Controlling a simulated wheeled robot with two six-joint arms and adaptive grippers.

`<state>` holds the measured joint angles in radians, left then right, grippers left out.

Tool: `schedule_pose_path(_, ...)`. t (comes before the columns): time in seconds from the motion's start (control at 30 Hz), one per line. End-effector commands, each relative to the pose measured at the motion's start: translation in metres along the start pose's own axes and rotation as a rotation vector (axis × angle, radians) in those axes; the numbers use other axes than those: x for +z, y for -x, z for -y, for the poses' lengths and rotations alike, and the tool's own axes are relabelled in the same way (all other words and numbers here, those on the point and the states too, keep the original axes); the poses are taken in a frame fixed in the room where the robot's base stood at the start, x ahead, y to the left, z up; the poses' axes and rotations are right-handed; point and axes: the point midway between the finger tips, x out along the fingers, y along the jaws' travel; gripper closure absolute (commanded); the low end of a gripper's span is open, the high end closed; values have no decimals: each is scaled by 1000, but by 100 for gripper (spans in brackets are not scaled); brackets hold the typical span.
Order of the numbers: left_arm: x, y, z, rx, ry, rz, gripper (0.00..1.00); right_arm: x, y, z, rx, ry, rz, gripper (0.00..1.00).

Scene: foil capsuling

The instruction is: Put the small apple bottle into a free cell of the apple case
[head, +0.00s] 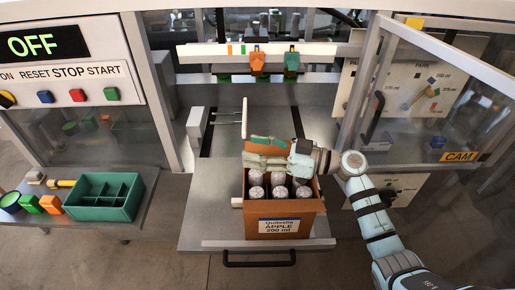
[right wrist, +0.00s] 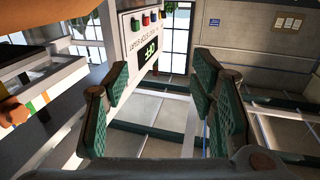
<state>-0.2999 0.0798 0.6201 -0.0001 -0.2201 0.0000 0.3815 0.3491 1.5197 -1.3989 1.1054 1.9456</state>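The apple case (head: 283,224) is an open brown carton with an "APPLE 200 ml" label, standing on the grey pull-out shelf in the head view. Several bottles with silver tops (head: 279,192) stand upright in it. The cells at its back are partly hidden by my right gripper, so I cannot tell which cell is free. My right gripper (head: 249,150) is above the back of the case, fingers pointing left. The right wrist view shows its green-padded fingers (right wrist: 160,88) spread apart with nothing between them. My left gripper is out of view.
A green divided crate (head: 104,212) stands on the left side table beside coloured blocks. A control panel (head: 70,60) reading OFF is at upper left. A glazed door (head: 440,95) stands at right. A rail (head: 262,50) with coloured clips crosses behind the case.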

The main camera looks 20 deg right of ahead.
Motion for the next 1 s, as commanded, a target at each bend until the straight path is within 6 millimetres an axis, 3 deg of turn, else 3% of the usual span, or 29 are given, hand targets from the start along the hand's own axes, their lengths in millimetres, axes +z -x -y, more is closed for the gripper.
schedule_pose_path(0.27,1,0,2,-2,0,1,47,-1,0,0,0,-1,2,47)
schedule_pose_path(0.37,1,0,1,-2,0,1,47,-13,0,0,0,2,2,47)
schedule_pose_path(0.7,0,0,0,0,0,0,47,-91,0,0,0,3,0,47)
schedule_pose_path(1.0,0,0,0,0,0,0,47,-100,0,0,0,-1,1,47)
